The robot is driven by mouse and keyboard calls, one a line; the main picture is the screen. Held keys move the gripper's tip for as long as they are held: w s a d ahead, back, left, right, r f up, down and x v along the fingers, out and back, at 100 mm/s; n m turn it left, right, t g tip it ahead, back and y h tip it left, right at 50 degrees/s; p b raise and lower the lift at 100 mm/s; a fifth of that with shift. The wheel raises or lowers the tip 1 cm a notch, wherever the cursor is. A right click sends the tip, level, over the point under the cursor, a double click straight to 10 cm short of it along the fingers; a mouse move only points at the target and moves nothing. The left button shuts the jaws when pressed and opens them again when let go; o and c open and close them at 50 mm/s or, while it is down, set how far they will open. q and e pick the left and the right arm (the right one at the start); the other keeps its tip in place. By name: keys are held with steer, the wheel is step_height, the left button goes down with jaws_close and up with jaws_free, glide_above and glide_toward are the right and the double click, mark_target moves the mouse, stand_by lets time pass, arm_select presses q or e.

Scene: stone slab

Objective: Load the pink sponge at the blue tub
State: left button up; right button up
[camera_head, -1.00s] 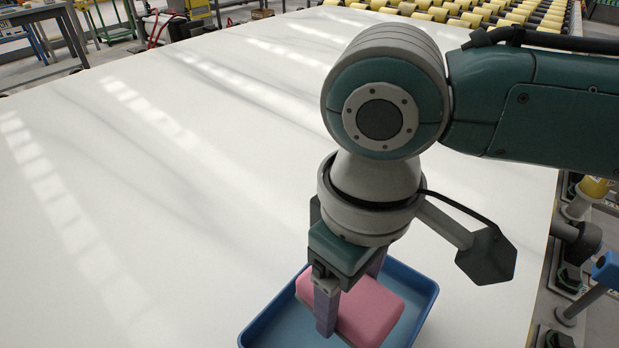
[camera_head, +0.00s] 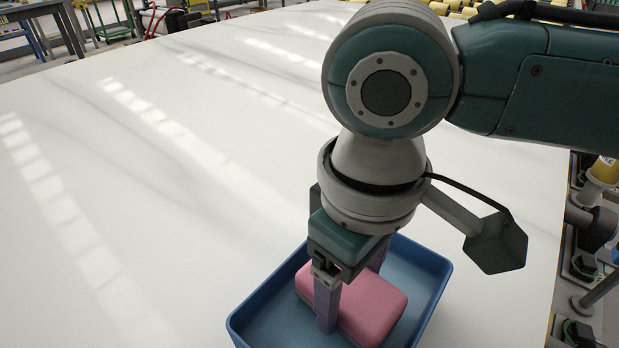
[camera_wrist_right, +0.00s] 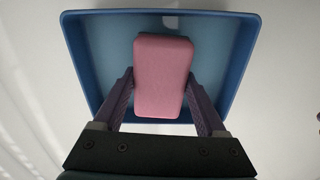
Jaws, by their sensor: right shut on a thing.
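The pink sponge (camera_head: 372,306) is a rounded block inside the outline of the blue tub (camera_head: 272,322), a shallow open tray on the white slab. My right gripper (camera_head: 350,298) points down over the tub and is shut on the sponge, one finger on each side. In the right wrist view the sponge (camera_wrist_right: 163,72) lies between both fingers, over the tub's middle, with the tub wall (camera_wrist_right: 238,60) around it. The far finger is mostly hidden in the head view. I cannot tell whether the sponge touches the tub floor. My left gripper is not in view.
The white slab (camera_head: 150,200) is wide and clear to the left of the tub. Its right edge borders roller machinery (camera_head: 590,225). Yellow rollers (camera_head: 462,12) line the back, and a table with green and blue frames stands at the far left.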

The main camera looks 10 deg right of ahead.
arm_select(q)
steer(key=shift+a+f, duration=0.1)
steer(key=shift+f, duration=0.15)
arm_select(e)
steer(key=shift+f, duration=0.55)
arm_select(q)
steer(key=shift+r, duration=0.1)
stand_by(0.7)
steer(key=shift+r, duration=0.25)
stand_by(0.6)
arm_select(e)
steer(key=shift+d+f, duration=0.1)
steer(key=shift+f, duration=0.05)
stand_by(0.5)
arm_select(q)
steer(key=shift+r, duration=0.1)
arm_select(e)
step_height(320, 180, up, 4)
steer(key=p, duration=0.5)
step_height(320, 180, up, 3)
steer(key=p, duration=0.4)
steer(key=shift+r, duration=0.2)
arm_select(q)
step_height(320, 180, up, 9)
arm_select(e)
steer(key=shift+f, duration=0.1)
